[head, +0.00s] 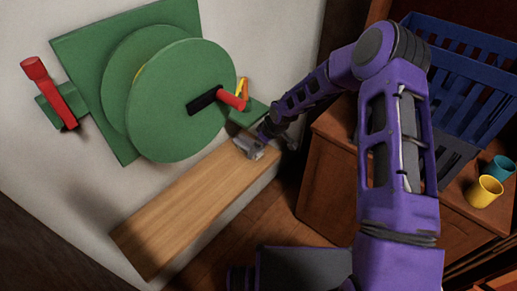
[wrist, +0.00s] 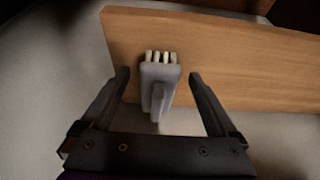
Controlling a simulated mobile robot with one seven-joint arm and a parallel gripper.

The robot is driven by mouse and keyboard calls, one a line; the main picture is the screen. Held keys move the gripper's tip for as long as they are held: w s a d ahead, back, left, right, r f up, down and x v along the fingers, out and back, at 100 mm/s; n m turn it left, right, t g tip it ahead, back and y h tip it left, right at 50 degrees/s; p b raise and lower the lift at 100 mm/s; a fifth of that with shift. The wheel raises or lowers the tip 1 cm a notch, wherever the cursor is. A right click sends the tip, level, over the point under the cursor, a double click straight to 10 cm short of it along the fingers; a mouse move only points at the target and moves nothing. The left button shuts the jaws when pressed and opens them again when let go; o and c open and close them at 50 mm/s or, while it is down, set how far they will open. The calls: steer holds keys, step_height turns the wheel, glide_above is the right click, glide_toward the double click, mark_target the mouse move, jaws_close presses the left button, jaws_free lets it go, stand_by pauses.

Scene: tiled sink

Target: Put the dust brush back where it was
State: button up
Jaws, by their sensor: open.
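The dust brush (wrist: 158,88) is grey with a row of short cream bristles. In the wrist view it is between the two fingers of my gripper (wrist: 159,75), with a visible gap on each side. My gripper is open. The bristle end overlaps the wooden shelf (wrist: 225,55) in the picture, and the handle points back towards my palm. I cannot tell whether the brush touches the shelf. In the head view my gripper (head: 266,143) is at the shelf's far right end, and a small grey shape there is hard to tell apart from it.
A green wheel (head: 180,100) with a red crank is on the wall above the shelf (head: 185,210). A red item (head: 63,92) sits on a green wall holder at left. A blue crate (head: 465,85), a yellow cup (head: 484,191) and a teal cup (head: 498,168) stand on the right-hand cabinet.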

steer(key=p+v, duration=0.1)
steer(key=v, duration=0.9)
steer(key=shift+r+p, duration=0.25)
steer(key=shift+p, duration=0.05)
